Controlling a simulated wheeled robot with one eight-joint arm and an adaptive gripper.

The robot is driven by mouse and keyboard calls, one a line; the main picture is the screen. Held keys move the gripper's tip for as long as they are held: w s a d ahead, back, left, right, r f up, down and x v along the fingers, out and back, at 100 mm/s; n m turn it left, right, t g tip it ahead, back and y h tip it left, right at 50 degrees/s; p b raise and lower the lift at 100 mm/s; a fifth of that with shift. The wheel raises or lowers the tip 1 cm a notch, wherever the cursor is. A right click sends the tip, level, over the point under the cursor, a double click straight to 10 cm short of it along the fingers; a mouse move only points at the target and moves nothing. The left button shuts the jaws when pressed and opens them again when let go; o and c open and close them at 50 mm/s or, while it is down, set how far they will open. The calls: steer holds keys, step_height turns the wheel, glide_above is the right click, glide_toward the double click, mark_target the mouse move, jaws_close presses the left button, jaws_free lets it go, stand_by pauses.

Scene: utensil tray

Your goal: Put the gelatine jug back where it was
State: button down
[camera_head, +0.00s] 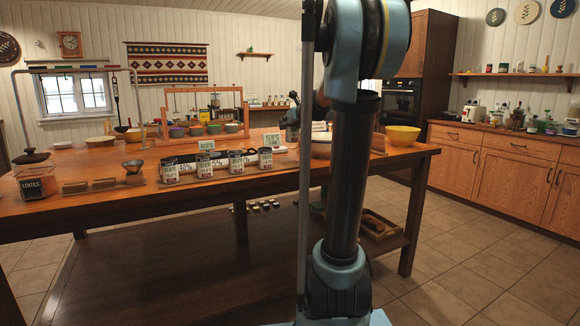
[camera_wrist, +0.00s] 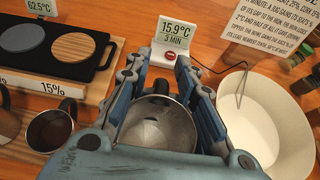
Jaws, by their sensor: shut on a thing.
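In the wrist view a steel jug (camera_wrist: 157,128), which I take to be the gelatine jug, sits between the fingers of my gripper (camera_wrist: 160,84). The gripper is shut on it. I look down into its open, shiny inside; its lower part is hidden by the gripper, and I cannot tell whether it touches the table. A small white display (camera_wrist: 175,40) reading 15.9°C and 3 MIN stands just beyond it. In the head view my gripper is mostly hidden by my own arm and the jug cannot be made out.
A large white bowl (camera_wrist: 265,120) is close on the right. On the left are a brown jug (camera_wrist: 50,130) and a black tray (camera_wrist: 62,75) with round discs. A text card (camera_wrist: 268,28) stands behind. Several labelled tins (camera_head: 204,165) line the table's front edge.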

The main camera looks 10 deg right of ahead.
mark_target(291, 131)
step_height(291, 131, down, 10)
steer(key=shift+a, duration=0.1)
stand_by(0.5)
steer(key=c, duration=0.9)
jaws_free()
steer(key=shift+o, duration=0.2)
steer(key=shift+s, duration=0.1)
steer(key=v, duration=1.2)
